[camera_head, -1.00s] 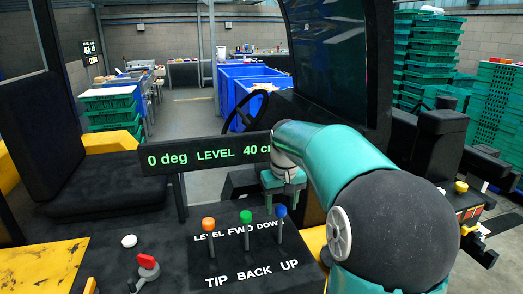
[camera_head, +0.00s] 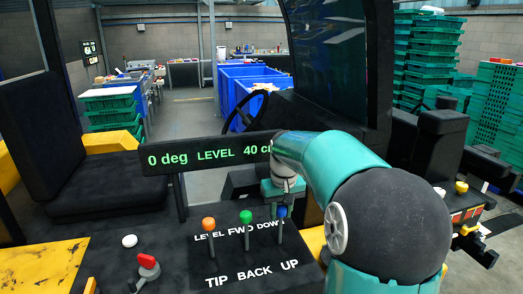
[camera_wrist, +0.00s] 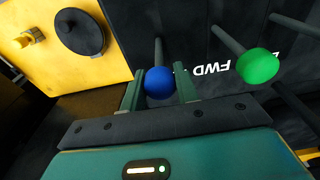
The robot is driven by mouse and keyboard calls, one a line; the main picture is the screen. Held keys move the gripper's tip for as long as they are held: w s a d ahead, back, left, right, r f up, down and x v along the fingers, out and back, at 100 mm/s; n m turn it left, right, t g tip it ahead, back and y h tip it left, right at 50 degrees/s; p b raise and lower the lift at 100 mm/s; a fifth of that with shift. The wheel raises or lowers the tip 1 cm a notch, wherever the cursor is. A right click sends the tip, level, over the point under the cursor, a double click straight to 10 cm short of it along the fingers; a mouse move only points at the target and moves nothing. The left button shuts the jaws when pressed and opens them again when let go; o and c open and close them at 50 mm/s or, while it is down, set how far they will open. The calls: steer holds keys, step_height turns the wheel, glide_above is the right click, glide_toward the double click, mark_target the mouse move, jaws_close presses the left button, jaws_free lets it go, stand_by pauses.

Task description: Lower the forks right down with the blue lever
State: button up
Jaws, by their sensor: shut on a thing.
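The blue lever (camera_head: 282,212) stands at the right end of a row of three levers on the black panel. Its blue knob (camera_wrist: 158,82) sits between the two fingers of my gripper (camera_wrist: 159,92) in the wrist view, and the gripper is shut on it. In the head view my gripper (camera_head: 283,203) comes down on the knob from above and partly hides it. The panel is marked DOWN beyond this lever and UP on the near side. The display (camera_head: 205,156) reads 0 deg LEVEL 40 c, with its right end hidden by my arm.
The green lever (camera_head: 246,218) stands close beside the blue one, with the orange lever (camera_head: 209,225) farther left. A red-knobbed control (camera_head: 147,262) and a white button (camera_head: 129,241) are at lower left. A steering wheel (camera_head: 252,105) is behind the display.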

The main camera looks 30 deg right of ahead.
steer(key=shift+w+d+f, duration=0.1)
steer(key=shift+w+d, duration=0.1)
steer(key=shift+w, duration=0.6)
steer(key=shift+w+d+f, duration=0.1)
steer(key=shift+w+d, duration=0.1)
steer(key=shift+w, duration=0.6)
steer(key=shift+w+d+f, duration=0.1)
steer(key=shift+w+d, duration=0.1)
steer(key=shift+w, duration=0.6)
stand_by(0.8)
steer(key=shift+s+a+r, duration=0.1)
steer(key=shift+s+a, duration=0.1)
steer(key=shift+s, duration=0.6)
steer(key=shift+s+a+r, duration=0.1)
steer(key=shift+s+a, duration=0.1)
steer(key=shift+s, duration=0.65)
steer(key=shift+s+a+r, duration=0.1)
steer(key=shift+s+a, duration=0.1)
steer(key=shift+s, duration=0.6)
steer(key=o, duration=0.8)
steer(key=shift+c, duration=0.2)
steer(key=shift+s+a+r, duration=0.1)
steer(key=shift+s+r, duration=0.1)
steer(key=shift+r, duration=1.8)
steer(key=shift+s+r, duration=0.15)
steer(key=shift+r, duration=1.85)
steer(key=shift+r, duration=0.1)
